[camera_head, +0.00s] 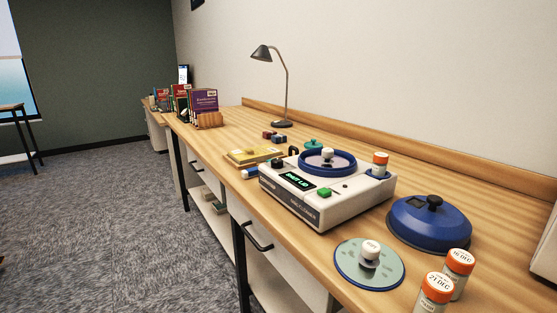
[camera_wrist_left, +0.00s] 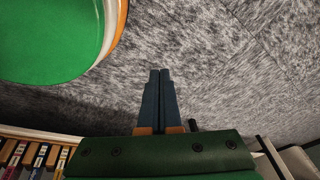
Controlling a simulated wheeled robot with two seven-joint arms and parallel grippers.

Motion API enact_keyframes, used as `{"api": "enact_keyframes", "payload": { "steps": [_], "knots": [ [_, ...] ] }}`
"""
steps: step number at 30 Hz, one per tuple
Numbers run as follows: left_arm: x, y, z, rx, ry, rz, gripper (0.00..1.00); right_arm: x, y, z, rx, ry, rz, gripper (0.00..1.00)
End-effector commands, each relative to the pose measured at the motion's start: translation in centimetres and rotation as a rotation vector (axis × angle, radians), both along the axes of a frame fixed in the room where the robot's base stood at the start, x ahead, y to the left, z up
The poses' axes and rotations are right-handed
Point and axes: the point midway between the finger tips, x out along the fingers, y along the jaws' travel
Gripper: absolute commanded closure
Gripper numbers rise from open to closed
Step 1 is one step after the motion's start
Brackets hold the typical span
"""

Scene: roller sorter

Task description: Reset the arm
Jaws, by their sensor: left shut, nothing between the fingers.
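My left gripper (camera_wrist_left: 160,75) shows in the left wrist view. Its two dark fingers are together with nothing between them, above grey carpet. Neither arm shows in the head view, and my right gripper is in no view. In the head view a white machine (camera_head: 318,203) with a lit green display stands on the wooden desk (camera_head: 330,270). A blue lid (camera_head: 430,225) with a black knob lies right of it. A round disc (camera_head: 350,275) with a white knob lies in front.
Two orange-capped bottles (camera_head: 458,268) stand at the desk's near right. A third orange-capped bottle (camera_head: 379,165) is at the machine. A lamp (camera_head: 284,95) and books (camera_head: 203,102) stand farther back. In the wrist view a green round surface (camera_wrist_left: 50,40) is at upper left, and carpet (camera_wrist_left: 220,60) is clear.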

Motion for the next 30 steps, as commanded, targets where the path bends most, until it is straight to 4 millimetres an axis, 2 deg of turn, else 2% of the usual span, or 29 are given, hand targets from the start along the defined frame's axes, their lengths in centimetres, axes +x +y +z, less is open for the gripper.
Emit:
{"api": "enact_keyframes", "payload": {
  "steps": [1,4,5,6,9,12,16,18,30],
  "knots": [
    [-2.8,-0.7,-0.6,-0.013,0.070,0.040,1.00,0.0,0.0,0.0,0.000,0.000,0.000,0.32],
    [-8.4,-2.2,-1.4,-0.039,0.218,0.125,1.00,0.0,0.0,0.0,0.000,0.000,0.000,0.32],
    [-7.9,-1.9,2.0,-0.035,0.205,0.120,1.00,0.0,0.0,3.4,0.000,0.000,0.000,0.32],
    [-7.7,-1.9,4.4,-0.034,0.200,0.118,1.00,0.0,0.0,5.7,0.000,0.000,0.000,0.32],
    [-7.6,-1.8,8.8,-0.033,0.198,0.115,1.00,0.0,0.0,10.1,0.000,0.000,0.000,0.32],
    [-7.5,-1.8,12.8,-0.032,0.196,0.114,1.00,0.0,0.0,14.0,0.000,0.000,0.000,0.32],
    [-7.4,-1.8,16.2,-0.033,0.194,0.113,1.00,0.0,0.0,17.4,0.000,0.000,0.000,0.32],
    [-7.4,-1.8,16.7,-0.033,0.193,0.112,1.00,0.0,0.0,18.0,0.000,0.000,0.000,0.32],
    [-7.3,-1.8,16.1,-0.032,0.191,0.111,1.00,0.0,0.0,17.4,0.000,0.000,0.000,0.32]
  ]
}}
